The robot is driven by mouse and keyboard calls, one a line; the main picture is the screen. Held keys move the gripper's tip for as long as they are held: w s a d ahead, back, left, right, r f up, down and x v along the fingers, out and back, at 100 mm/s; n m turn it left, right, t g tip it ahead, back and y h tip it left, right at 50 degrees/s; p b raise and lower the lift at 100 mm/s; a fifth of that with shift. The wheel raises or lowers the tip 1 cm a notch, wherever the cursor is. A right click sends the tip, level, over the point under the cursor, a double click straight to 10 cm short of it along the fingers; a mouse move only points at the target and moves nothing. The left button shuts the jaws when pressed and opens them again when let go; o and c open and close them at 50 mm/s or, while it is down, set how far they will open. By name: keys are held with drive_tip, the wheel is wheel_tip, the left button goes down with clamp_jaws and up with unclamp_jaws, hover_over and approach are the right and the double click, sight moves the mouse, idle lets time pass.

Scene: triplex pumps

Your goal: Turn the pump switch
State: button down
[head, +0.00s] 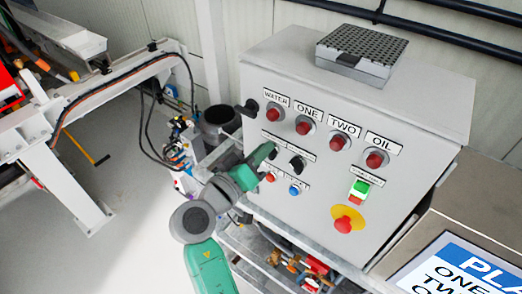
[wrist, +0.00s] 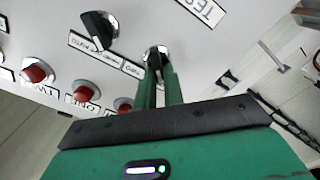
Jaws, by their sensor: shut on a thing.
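A grey control box (head: 395,195) carries a row of red lamps labelled WATER, ONE, TWO and OIL. Below them are black rotary switches. My green gripper (head: 269,150) reaches to the left switch of this row in the head view and hides most of it. In the wrist view my gripper (wrist: 160,75) is shut on this black switch knob (wrist: 156,55), which has a chrome ring. A second black switch (head: 297,163) stands to its right; it also shows in the wrist view (wrist: 98,28). The labels by the switches are too small to read surely.
Below the switches are a red button (head: 270,177) and a blue button (head: 295,190). A red stop button on a yellow plate (head: 346,220) sits lower right. A screen (head: 460,270) stands at the right. A dark perforated block (head: 361,50) lies on top of the box.

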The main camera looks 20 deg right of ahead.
drive_tip(key=c, duration=1.5)
unclamp_jaws()
drive_tip(key=b+v, duration=0.1)
drive_tip(key=v, duration=0.7)
drive_tip(key=shift+w, duration=0.1)
drive_tip(key=s+a+r+t+y+p, duration=0.1)
drive_tip(key=a+r+t+y+p, duration=0.15)
drive_tip(key=r, duration=0.55)
drive_tip(key=s+a+r+t+y+p, duration=0.1)
drive_tip(key=r+t+y+p, duration=0.15)
drive_tip(key=r, duration=0.65)
drive_tip(key=s+a+r+t+y+p, duration=0.1)
drive_tip(key=a+r+t+y+p, duration=0.2)
drive_tip(key=r, duration=0.5)
drive_tip(key=s+a+r+n+t+y+p, duration=0.1)
drive_tip(key=s+a+r+t+y, duration=0.1)
drive_tip(key=s+r, duration=0.3)
drive_tip(key=s+a+r+n+t+y+p, duration=0.1)
drive_tip(key=s+r+t+y, duration=0.4)
drive_tip(key=r, duration=0.5)
drive_tip(key=shift+s+a+r+n+y, duration=0.3)
drive_tip(key=shift+s+a+r, duration=0.05)
drive_tip(key=shift+s+a, duration=0.25)
